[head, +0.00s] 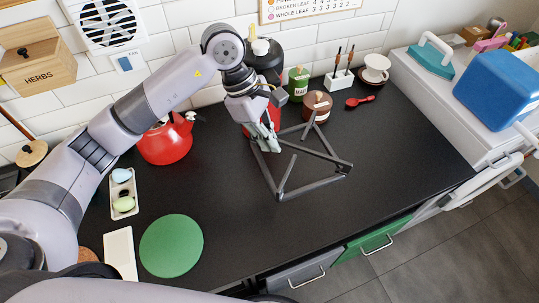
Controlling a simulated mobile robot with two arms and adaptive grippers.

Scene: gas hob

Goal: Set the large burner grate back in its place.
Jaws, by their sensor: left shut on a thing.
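The large burner grate (314,186) is a dark grey square frame with bars angled inward and upward. It is over the middle of the black worktop (380,150). My left gripper (266,146) is shut on the grate at its far left side, with the fingers pointing down. I cannot tell whether the grate touches the surface or hangs slightly above it. No burner or empty grate seat is clearly visible. My right gripper is not in view.
A red kettle (166,143), an egg tray (123,193) and a green round mat (171,246) are on the left. A brown pot (317,107), green jar (298,84) and red spoon (360,101) are behind the grate. The worktop right of the grate is clear.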

